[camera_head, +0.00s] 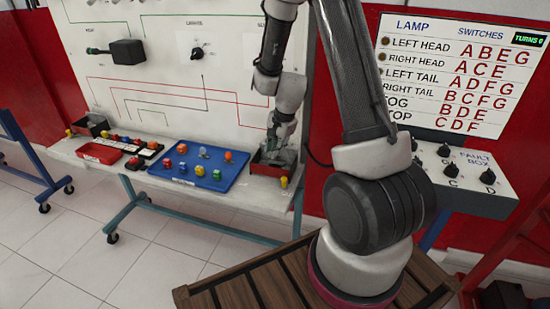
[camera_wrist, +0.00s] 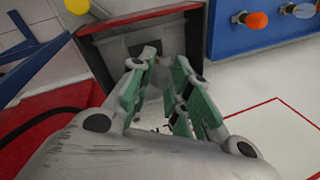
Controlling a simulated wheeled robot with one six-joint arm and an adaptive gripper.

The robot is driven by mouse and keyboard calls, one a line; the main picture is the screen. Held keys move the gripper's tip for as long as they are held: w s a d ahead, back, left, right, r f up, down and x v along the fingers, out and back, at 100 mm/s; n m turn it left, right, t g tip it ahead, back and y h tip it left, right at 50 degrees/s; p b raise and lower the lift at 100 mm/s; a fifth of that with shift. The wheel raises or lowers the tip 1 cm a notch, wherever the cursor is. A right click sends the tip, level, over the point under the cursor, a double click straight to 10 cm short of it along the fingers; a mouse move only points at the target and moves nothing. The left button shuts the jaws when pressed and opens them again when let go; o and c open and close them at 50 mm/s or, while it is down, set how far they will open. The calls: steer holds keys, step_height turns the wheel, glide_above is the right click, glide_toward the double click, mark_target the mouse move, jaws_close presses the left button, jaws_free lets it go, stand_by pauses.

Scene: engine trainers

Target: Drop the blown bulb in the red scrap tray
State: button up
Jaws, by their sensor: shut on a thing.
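My gripper (camera_head: 281,139) is at the red-walled open box (camera_head: 258,169) at the right end of the bench. In the wrist view my gripper (camera_wrist: 160,66) has its green-padded fingers close together, pointing into the box (camera_wrist: 98,76) with its grey inside. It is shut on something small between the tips. The blown bulb is not clearly seen; the fingers hide most of what they hold. A flat red tray (camera_head: 101,152) with a pale label lies near the left end of the bench, well apart from my gripper.
A blue tray (camera_head: 237,180) with several coloured bulbs and a clear one lies between the red tray and the box. A dark strip (camera_head: 151,149) with small parts is beside the red tray. A yellow knob (camera_head: 284,183) stands in front of the box. The upright panel (camera_head: 165,80) rises behind.

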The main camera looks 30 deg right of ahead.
step_height(320, 180, up, 11)
stand_by(1.0)
stand_by(1.4)
